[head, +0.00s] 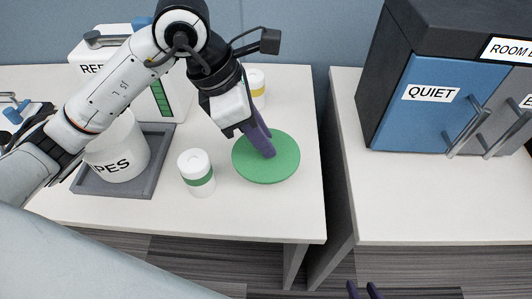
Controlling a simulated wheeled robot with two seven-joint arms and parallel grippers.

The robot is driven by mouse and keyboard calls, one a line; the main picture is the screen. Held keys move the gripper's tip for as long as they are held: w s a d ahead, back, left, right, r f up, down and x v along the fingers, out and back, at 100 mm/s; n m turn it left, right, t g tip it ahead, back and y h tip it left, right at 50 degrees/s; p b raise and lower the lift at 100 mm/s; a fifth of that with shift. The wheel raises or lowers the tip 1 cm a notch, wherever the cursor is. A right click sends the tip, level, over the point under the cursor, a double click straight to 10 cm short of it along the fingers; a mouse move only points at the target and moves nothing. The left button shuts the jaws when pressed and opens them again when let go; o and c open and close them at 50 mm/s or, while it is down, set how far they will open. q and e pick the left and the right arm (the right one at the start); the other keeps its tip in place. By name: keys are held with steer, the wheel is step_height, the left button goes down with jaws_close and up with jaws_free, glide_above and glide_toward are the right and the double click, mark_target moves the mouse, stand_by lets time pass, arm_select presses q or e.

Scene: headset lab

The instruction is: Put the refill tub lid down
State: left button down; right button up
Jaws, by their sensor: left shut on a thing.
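The refill tub lid is a flat green disc (282,168) at the right part of the left white table. My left gripper (267,152) comes down on it from above, its purple fingers shut on the lid near its middle; the fingers hide the held part. The lid looks level and at or very near the tabletop; I cannot tell whether it touches. A white tub marked with letters ending "PES" (118,160) stands in a grey tray (160,178) at the left, partly behind my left arm. My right gripper (363,291) shows only its two purple fingertips at the bottom edge, apart and empty.
A white canister with a green band (197,174) stands just left of the lid. A yellow-banded canister (256,88) stands behind my gripper. A white box (88,58) is at the back left. A gap separates the right table (420,200), which holds a blue-doored QUIET cabinet (420,115).

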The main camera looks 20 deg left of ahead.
mark_target(260, 154)
arm_select(q)
steer(key=shift+f+b, duration=0.3)
steer(key=shift+f, duration=2.8)
steer(key=c, duration=1.5)
jaws_free()
steer(key=shift+r, duration=0.1)
steer(key=shift+c, duration=0.2)
steer(key=shift+r+p, duration=0.25)
steer(key=shift+p, duration=0.15)
steer(key=v, duration=1.1)
steer(key=shift+r, duration=0.4)
steer(key=shift+s+a, duration=0.15)
